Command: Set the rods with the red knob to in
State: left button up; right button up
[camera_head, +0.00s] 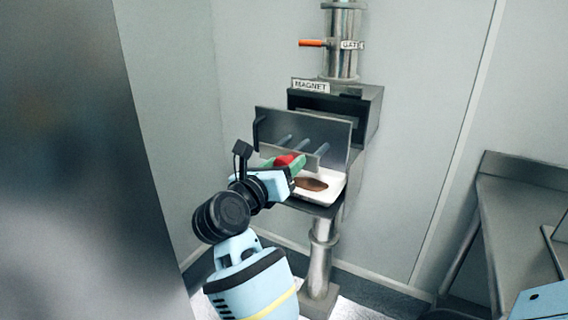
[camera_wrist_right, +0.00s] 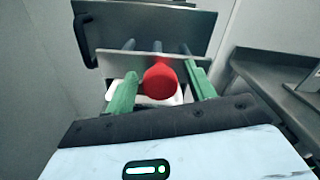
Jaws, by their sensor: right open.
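The red knob (camera_head: 284,158) sits on the near side of a small grey plate (camera_head: 325,157). Grey rods (camera_head: 313,149) run from this plate to a larger grey plate (camera_head: 330,130) with a black handle at its left. Both plates stand out in front of the dark box labelled MAGNET (camera_head: 368,95). My right gripper (camera_head: 282,163) is open at the knob. In the right wrist view, the red knob (camera_wrist_right: 160,80) lies between the two green fingers, with a visible gap on each side. Contact cannot be seen. My left gripper is not in view.
A white tray (camera_head: 334,190) with brown powder (camera_head: 312,184) lies below the rods. A steel pipe with an orange handle (camera_head: 312,43) labelled GATE rises above the box. A metal table (camera_head: 520,205) stands at the right. A dark panel (camera_head: 80,160) fills the left.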

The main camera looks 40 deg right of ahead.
aim_at(309, 141)
grip_shut()
jog(key=x, duration=0.9)
jog(key=shift+w+d+p, duration=0.15)
jog(key=shift+d+p, duration=0.1)
jog(key=shift+p, duration=0.15)
grip_release()
jog(key=shift+b+v, duration=0.5)
jog(key=shift+v, duration=3.5)
